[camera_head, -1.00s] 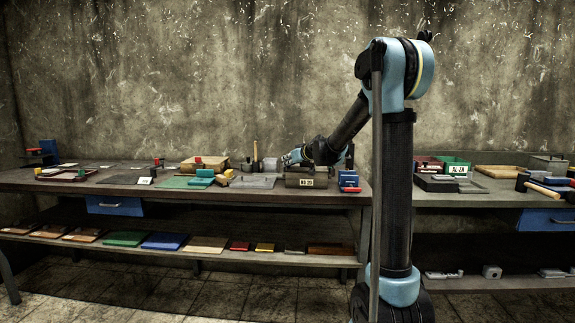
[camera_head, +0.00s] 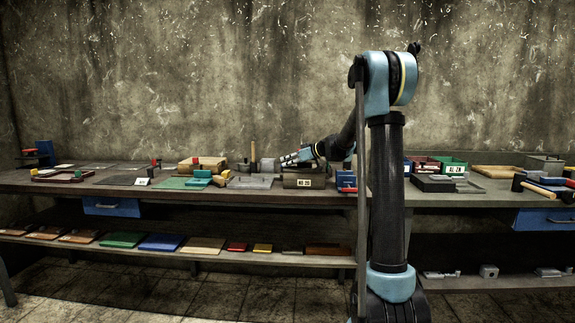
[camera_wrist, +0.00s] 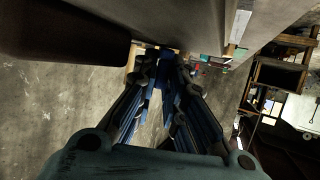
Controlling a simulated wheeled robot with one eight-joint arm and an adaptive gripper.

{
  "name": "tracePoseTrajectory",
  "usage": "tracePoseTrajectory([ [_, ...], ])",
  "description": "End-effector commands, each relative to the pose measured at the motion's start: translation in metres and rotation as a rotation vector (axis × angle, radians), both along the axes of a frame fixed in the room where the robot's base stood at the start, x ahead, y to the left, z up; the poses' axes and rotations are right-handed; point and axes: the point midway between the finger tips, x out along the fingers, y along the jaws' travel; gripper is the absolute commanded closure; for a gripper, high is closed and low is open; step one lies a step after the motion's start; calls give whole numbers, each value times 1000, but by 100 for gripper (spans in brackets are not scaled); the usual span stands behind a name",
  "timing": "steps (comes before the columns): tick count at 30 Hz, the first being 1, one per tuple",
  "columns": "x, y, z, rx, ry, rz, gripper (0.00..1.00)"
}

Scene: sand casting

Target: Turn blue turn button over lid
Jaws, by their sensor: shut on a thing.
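My gripper (camera_head: 284,160) is at the back of the left bench, just above a dark brown box (camera_head: 303,182) with a white label. In the wrist view my gripper (camera_wrist: 165,68) has its two fingers close together around a narrow blue piece, which appears to be the blue turn button (camera_wrist: 164,76). The fingers and my palm hide part of it. A dark brown rounded body (camera_wrist: 60,35) lies close at the upper left of the wrist view. The lid cannot be told apart clearly in either view.
Left of the labelled box stand a grey plate (camera_head: 250,183), a wooden box (camera_head: 202,164) and an upright wooden handle (camera_head: 253,152). Blue and red blocks (camera_head: 346,181) sit just right of it. The wall is close behind the bench.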

Motion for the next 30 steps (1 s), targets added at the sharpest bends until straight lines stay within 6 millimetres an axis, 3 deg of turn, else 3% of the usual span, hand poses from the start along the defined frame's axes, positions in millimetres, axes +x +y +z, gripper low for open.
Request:
tracePoseTrajectory([
  [11,0,-1,-1,-2,-1,4,100],
  [12,0,-1,-1,-2,-1,3,87],
  [15,0,-1,-1,-1,0,4,70],
  [25,0,-2,0,-1,0,3,70],
  [30,-8,-16,7,0,0,1,70],
])
